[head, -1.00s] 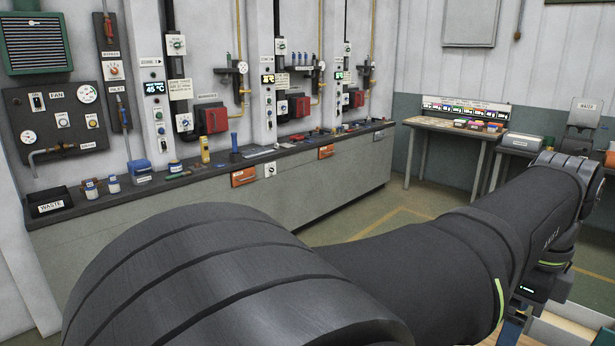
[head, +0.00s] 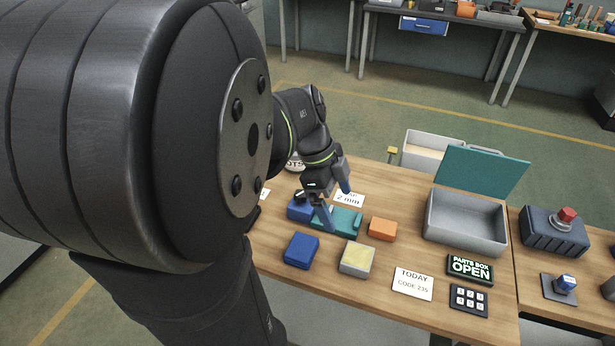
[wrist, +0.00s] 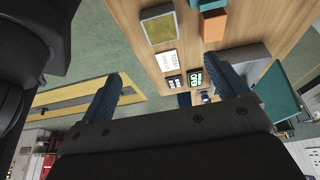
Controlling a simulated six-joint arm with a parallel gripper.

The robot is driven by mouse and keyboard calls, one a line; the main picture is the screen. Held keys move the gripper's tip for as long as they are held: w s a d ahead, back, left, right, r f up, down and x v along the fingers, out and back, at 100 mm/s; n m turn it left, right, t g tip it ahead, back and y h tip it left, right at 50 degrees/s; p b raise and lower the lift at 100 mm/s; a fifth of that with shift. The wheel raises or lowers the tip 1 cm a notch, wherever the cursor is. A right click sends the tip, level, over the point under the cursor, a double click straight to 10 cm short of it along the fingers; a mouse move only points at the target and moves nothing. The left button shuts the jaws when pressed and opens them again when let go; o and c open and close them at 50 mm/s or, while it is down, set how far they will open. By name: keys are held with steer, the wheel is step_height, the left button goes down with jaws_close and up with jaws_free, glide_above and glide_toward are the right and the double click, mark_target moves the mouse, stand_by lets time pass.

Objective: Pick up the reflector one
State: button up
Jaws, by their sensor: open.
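A pale block with a yellowish panel on top (head: 357,258) lies at the front middle of the wooden table; it looks like the reflector one. It also shows near the top of the wrist view (wrist: 159,27), apart from my fingers. My gripper (head: 335,198) is open and empty, with blue fingers. In the head view it is above the teal piece (head: 344,221), behind and left of the panel block. Both fingers show in the wrist view (wrist: 165,92). An orange block (head: 382,229) and two blue blocks (head: 301,250) (head: 299,210) lie nearby.
An open grey box (head: 466,222) with a raised teal lid (head: 482,171) stands at the right. A "CODE 235" card (head: 413,283), a keypad (head: 468,300) and a "PARTS BOX OPEN" sign (head: 470,269) lie in front. A red-button box (head: 555,231) stands farther right.

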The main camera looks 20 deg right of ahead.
glide_toward(358, 255)
steer(key=x, duration=0.4)
steer(key=shift+w+a+f, duration=0.1)
steer(key=shift+a+f, duration=0.2)
steer(key=shift+f, duration=0.05)
steer(key=shift+d+x, duration=0.15)
steer(key=shift+x, duration=1.25)
steer(key=shift+d+x, duration=0.2)
steer(key=shift+x, duration=1.25)
steer(key=shift+r, duration=0.15)
steer(key=c, duration=1.2)
steer(key=shift+r, duration=0.1)
